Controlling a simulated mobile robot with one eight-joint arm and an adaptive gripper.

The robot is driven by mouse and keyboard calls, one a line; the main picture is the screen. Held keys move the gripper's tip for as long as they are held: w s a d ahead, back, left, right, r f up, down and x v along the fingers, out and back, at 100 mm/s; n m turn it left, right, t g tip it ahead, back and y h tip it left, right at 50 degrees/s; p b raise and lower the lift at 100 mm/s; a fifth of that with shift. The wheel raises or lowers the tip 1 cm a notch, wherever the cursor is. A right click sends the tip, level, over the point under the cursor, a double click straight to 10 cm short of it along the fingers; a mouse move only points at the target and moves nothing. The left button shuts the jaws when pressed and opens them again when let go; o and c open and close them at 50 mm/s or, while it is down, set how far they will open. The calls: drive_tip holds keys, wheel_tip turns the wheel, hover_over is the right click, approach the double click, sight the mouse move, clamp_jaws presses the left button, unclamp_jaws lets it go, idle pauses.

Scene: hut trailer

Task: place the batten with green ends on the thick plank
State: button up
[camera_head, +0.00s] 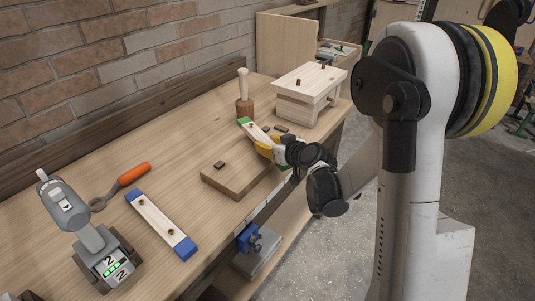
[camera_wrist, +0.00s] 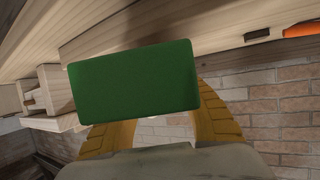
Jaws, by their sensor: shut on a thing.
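The batten with green ends (camera_head: 256,130) is held in my yellow-fingered gripper (camera_head: 267,146), at the far right of the thick plank. One green end points back toward the mallet; the other shows just below the gripper. In the wrist view a green end (camera_wrist: 133,80) fills the middle, with the yellow fingers on either side behind it. The thick plank (camera_head: 232,184) lies flat on the bench, with a small dark piece on top near its left corner. The gripper hides its far right part. I cannot tell whether the batten touches the plank.
A blue-ended batten (camera_head: 160,222), an orange-handled tool (camera_head: 133,174) and a grey cordless tool (camera_head: 75,215) lie to the left. A wooden mallet (camera_head: 244,105) stands behind the green-ended batten. A pale wooden block structure (camera_head: 308,88) stands at the back right.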

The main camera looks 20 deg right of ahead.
drive_tip(key=shift+f+b, duration=0.6)
drive_tip(key=shift+f, duration=0.95)
drive_tip(key=shift+f, duration=0.1)
drive_tip(key=o, duration=1.2)
